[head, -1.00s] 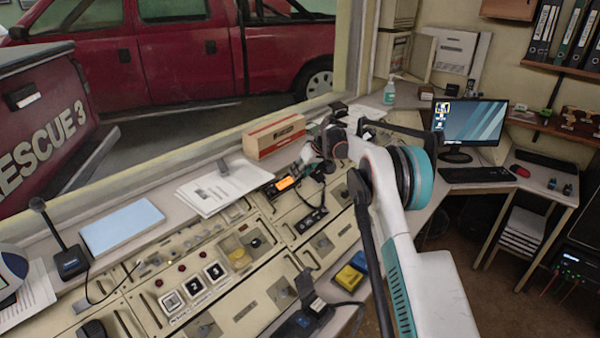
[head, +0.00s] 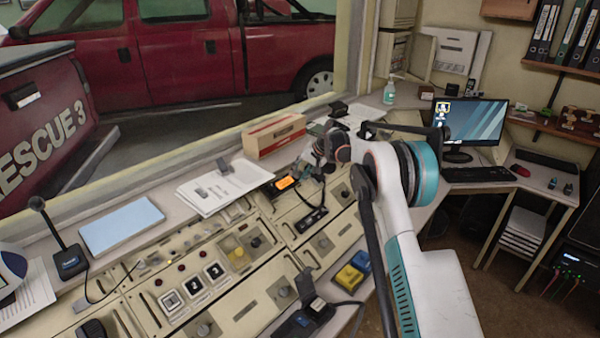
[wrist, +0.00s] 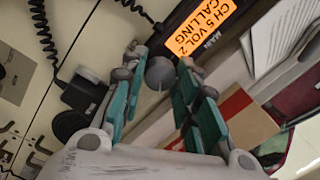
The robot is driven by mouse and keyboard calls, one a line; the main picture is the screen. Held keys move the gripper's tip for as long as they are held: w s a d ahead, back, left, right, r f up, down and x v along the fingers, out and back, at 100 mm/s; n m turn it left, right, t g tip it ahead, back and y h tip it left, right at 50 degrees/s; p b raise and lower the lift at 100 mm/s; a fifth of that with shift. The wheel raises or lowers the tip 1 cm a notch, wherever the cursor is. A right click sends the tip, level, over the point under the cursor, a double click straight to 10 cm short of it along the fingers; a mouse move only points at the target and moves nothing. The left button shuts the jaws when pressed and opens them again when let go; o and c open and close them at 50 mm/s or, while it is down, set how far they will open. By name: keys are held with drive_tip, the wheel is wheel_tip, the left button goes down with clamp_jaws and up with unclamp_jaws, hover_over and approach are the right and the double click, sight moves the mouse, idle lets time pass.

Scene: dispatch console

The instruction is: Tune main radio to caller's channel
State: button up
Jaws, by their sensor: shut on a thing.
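The main radio (wrist: 172,25) is a dark box whose orange display (wrist: 201,32) reads "CH 5 VOL 2 CALLING", with "MAIN" printed beside it. In the head view the lit orange display (head: 285,184) shows left of my arm's end. A round grey knob (wrist: 159,73) on the radio sits between the tips of my teal-padded fingers. My gripper (wrist: 160,64) is shut on this knob. In the head view my wrist largely hides the fingers and knob. The knob's pointer setting is too small to read with certainty.
Switches and numbered buttons (head: 193,286) cover the console in front. A monitor (head: 470,123) stands at the right.

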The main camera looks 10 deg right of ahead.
drive_tip(key=shift+m, duration=0.4)
drive_tip(key=o, duration=1.1)
drive_tip(key=shift+c, duration=0.2)
drive_tip(key=v, duration=1.2)
